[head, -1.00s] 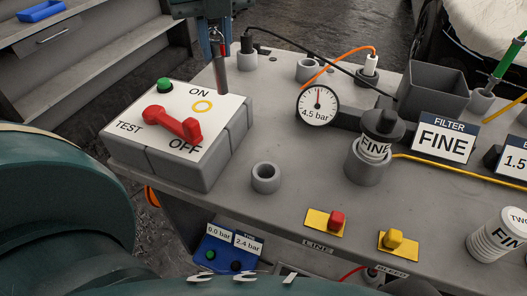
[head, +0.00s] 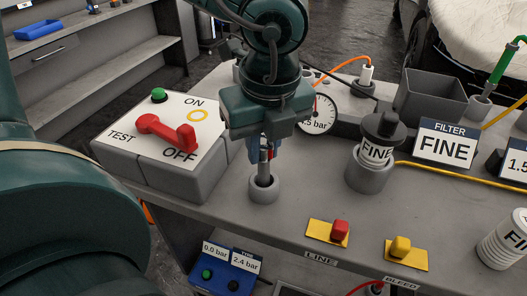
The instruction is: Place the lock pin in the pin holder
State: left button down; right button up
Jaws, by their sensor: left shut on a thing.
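The lock pin (head: 264,166) is a slim grey rod held upright. My left gripper (head: 264,145) is shut on its upper part and points straight down. The pin holder (head: 264,190) is a short grey round cup on the bench, directly below the gripper. The pin's lower end shows at the cup's opening; I cannot tell how deep it sits or whether it touches the bottom. The gripper body hides the pin's top. My right gripper is out of view.
A switch box (head: 160,160) with a red lever (head: 165,132) stands just left of the holder. A gauge (head: 320,115) is partly hidden behind the gripper. A FINE filter (head: 378,150) in a grey cup stands right.

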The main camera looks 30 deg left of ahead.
pick_arm(q)
jog(key=shift+f, duration=0.7)
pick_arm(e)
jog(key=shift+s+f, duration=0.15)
pick_arm(q)
jog(key=shift+f+b, duration=0.3)
jog(key=shift+b, duration=0.25)
jog(key=c, duration=1.3)
grip_release()
jog(key=shift+r, duration=0.15)
jog(key=shift+c, duration=0.2)
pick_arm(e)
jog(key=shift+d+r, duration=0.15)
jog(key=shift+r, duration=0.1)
pick_arm(q)
jog(key=shift+r+p, duration=0.15)
jog(key=shift+p, duration=0.25)
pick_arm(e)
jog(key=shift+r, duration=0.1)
